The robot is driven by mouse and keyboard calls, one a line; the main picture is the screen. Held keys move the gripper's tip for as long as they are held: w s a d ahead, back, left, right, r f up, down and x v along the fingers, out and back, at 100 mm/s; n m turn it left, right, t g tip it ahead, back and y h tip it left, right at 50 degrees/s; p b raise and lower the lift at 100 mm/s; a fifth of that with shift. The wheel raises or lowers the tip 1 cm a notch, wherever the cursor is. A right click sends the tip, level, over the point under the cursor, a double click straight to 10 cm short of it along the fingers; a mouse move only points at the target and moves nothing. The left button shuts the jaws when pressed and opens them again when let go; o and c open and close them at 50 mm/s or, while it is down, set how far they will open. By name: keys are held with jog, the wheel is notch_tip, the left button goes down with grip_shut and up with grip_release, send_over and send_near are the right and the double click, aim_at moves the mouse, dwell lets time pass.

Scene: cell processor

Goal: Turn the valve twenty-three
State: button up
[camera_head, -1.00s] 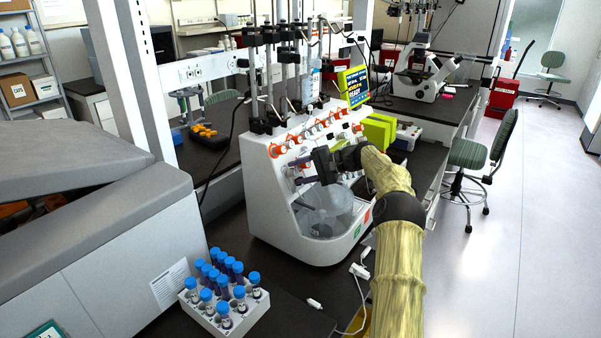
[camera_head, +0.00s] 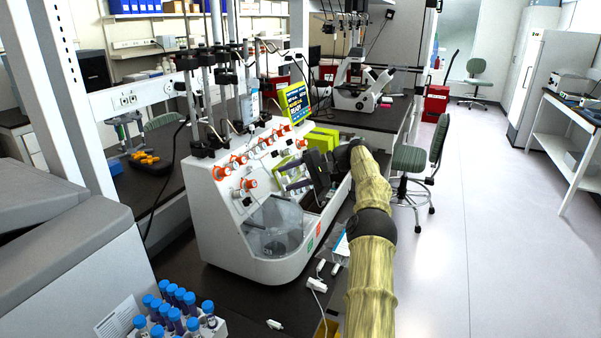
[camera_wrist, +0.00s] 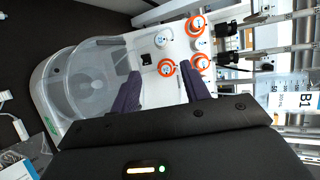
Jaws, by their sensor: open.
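The cell processor (camera_head: 228,212) is a white machine with rows of orange-ringed valves (camera_head: 239,159) on its sloped face. My gripper (camera_head: 285,178) is at the right part of the valve face, above the clear round chamber (camera_head: 274,222). In the wrist view my gripper (camera_wrist: 160,72) is open, with its two dark fingers apart. One orange-ringed valve (camera_wrist: 166,67) shows in the gap between the fingertips, closer to the right finger; I cannot tell whether they touch. More orange-ringed valves (camera_wrist: 196,26) lie just beyond.
A lit screen (camera_head: 295,103) stands on the machine's top right, with metal poles (camera_head: 207,75) behind the valves. A rack of blue-capped tubes (camera_head: 208,325) is at the lower left. A green chair (camera_head: 409,158) stands on the right, where the floor is open.

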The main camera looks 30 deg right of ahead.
jog(key=p+v, duration=0.1)
jog(key=v, duration=0.2)
dwell(0.4)
